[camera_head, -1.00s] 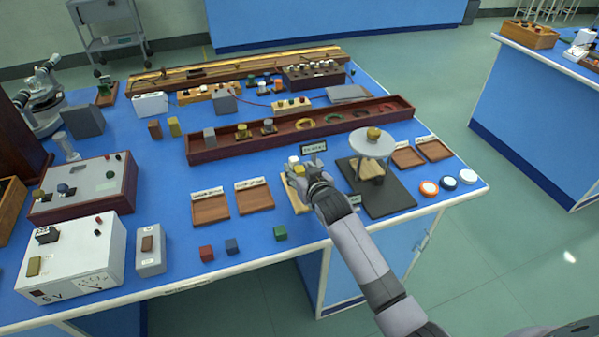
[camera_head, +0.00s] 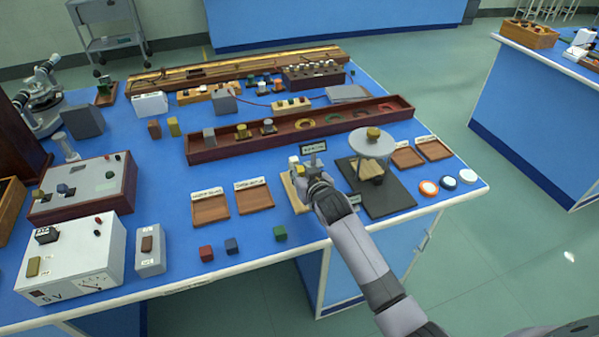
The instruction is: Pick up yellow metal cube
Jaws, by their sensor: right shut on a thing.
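The small yellow metal cube (camera_head: 299,169) shows only in part at the tip of my right gripper (camera_head: 303,176), above a light wooden tray (camera_head: 288,187) near the front of the blue bench. The right gripper is shut on the cube; its fingers and wrist hide most of the cube and of the tray. A small whitish block (camera_head: 293,160) shows just behind the cube. I cannot tell whether the cube touches the tray. My left gripper is not in view.
A balance with a round white pan (camera_head: 373,144) stands close to the right of the gripper. A long dark red rack (camera_head: 225,153) lies behind. Brown trays (camera_head: 210,205) and loose coloured cubes (camera_head: 280,233) lie to the left. Blue bench top is free between them.

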